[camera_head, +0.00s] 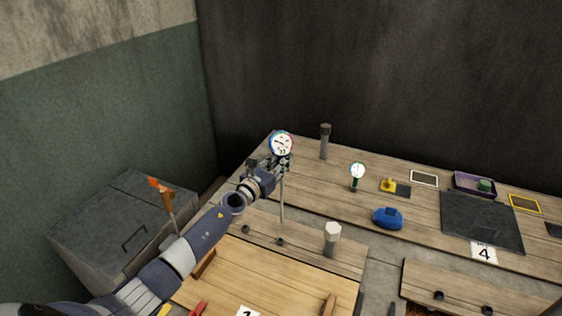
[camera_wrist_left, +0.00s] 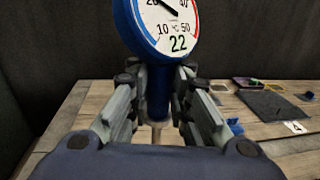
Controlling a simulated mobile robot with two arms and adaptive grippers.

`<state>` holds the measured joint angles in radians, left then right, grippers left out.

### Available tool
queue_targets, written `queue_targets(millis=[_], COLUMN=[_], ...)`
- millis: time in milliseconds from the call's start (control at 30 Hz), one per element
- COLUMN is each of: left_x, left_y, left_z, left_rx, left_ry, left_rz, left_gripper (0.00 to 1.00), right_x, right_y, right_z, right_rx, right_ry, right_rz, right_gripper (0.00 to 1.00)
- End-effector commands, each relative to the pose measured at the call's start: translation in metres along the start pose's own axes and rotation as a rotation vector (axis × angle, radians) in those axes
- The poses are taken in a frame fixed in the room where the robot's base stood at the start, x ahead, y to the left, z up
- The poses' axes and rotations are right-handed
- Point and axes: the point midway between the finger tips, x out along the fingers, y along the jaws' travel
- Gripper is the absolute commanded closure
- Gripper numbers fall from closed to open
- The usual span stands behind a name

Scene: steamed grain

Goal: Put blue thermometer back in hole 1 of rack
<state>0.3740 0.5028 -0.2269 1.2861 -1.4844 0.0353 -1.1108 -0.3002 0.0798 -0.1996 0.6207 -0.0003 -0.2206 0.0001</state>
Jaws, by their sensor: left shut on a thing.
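The blue thermometer (camera_head: 281,144) has a round white dial with a blue and red rim and a long thin metal stem. It stands about upright above the back left of the wooden table, stem pointing down. My left gripper (camera_head: 277,163) is shut on its neck, just below the dial. In the left wrist view, the blue neck of the thermometer (camera_wrist_left: 157,90) sits between the two fingers of the left gripper (camera_wrist_left: 158,100), with the dial cut off at the top. I cannot make out a rack or a numbered hole 1. My right gripper is not in view.
A green thermometer (camera_head: 357,171) stands farther right. A dark-topped cylinder (camera_head: 325,141) is at the back, and a white-topped one (camera_head: 332,239) nearer. A blue item (camera_head: 388,218), dark mat (camera_head: 482,221) and purple tray (camera_head: 474,182) lie right. A grey cabinet (camera_head: 105,225) stands left.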

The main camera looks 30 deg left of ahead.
Motion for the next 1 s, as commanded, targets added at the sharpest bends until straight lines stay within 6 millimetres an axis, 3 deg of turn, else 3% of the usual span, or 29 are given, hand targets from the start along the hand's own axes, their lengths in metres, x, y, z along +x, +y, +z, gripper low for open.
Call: queue_targets(millis=[33,667,1000], left_x=[0.0,0.0,0.002], left_y=[0.0,0.0,-0.001], left_z=[0.012,0.075,0.099], left_rx=[0.001,0.0,0.006], left_ry=[-0.002,-0.002,-0.006], left_rz=[0.0,0.0,-0.004], left_gripper=[1.0,1.0,1.0], right_x=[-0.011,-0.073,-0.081], right_y=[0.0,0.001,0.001], right_z=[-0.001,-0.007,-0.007], right_rx=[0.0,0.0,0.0], right_ry=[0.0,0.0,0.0], right_rz=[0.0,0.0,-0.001], right_gripper=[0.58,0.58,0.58])
